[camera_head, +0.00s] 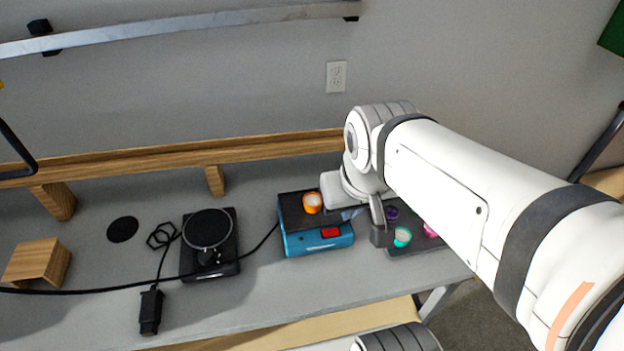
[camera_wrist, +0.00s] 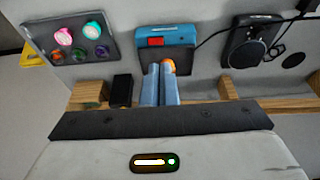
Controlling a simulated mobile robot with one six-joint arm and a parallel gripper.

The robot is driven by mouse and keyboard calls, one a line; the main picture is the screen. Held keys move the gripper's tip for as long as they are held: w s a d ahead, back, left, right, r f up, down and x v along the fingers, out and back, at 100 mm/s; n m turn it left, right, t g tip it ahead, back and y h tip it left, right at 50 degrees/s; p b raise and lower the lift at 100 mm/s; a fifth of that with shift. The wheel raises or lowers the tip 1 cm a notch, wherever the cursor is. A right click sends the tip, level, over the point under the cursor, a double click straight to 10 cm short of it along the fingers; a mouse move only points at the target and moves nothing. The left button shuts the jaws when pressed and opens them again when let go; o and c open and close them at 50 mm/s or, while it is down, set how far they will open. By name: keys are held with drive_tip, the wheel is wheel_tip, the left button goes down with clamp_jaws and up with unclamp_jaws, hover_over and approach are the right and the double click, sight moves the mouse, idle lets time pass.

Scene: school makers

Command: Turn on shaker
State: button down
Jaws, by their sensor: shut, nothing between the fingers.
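The shaker appears to be the blue box (camera_head: 305,243) with a black top and a red switch (camera_head: 330,232) on its front face. It also shows in the wrist view (camera_wrist: 178,35), with its red switch (camera_wrist: 156,42). An orange-rimmed cup (camera_head: 312,202) sits on its black top. My gripper (camera_head: 350,214) is shut and empty, over the right side of the box in the head view. In the wrist view its two fingers (camera_wrist: 160,69) are together, pointing toward the box and partly covering the orange cup. I cannot tell whether they touch anything.
A black round-topped device (camera_head: 190,262) with a cable stands to the left. A wooden ledge (camera_head: 110,163) runs behind. Bare table (camera_head: 250,290) lies in front.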

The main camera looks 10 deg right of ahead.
drive_tip(key=w+d+f+g, duration=0.15)
drive_tip(key=w+f, duration=0.25)
drive_tip(key=w, duration=0.4)
drive_tip(key=g+y, duration=0.1)
drive_tip(key=g, duration=0.1)
hover_over(325, 232)
drive_tip(key=d, duration=0.2)
wheel_tip(325, 232, down, 7)
drive_tip(key=shift+d+f+b, duration=0.1)
drive_tip(key=shift+f+b, duration=0.05)
drive_tip(key=shift+b, duration=0.15)
drive_tip(key=f, duration=0.4)
drive_tip(key=a+f+p, duration=0.1)
drive_tip(key=f, duration=0.8)
drive_tip(key=shift+s+a+f+p, duration=0.1)
drive_tip(key=shift+a+f+p, duration=0.2)
drive_tip(key=shift+a+p, duration=0.1)
drive_tip(key=shift+f, duration=0.15)
drive_tip(key=shift+f, duration=0.1)
